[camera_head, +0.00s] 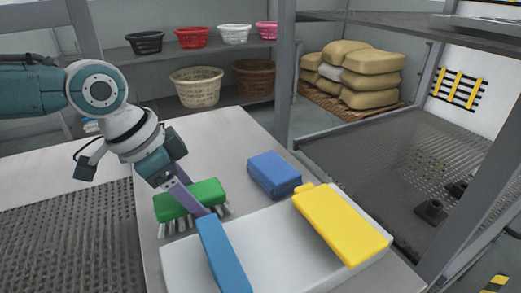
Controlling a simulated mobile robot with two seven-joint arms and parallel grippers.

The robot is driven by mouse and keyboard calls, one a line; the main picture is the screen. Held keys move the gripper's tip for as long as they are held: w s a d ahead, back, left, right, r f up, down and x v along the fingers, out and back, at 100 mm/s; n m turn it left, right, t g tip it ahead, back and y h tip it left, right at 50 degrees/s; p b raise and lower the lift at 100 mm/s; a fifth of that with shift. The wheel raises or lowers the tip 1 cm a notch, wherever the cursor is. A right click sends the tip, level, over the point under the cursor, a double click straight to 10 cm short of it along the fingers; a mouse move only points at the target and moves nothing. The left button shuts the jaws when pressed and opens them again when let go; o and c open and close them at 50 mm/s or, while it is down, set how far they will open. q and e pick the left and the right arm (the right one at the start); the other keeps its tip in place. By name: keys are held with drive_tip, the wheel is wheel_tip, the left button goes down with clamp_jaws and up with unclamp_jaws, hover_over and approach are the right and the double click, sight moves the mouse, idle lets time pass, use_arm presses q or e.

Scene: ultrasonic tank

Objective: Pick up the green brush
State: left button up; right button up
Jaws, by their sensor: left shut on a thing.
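The green brush (208,190) has a green back and pale bristles below it, at the left of the white tray (285,272). Whether the bristles touch the table is hard to tell. My right gripper is not in view.
Baskets stand on shelves behind, and stacked sacks (350,75) at the back right.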

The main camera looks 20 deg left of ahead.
use_arm(q)
wheel_tip(320, 180, up, 21)
drive_tip(key=p, duration=0.3)
drive_tip(key=shift+f, duration=0.2)
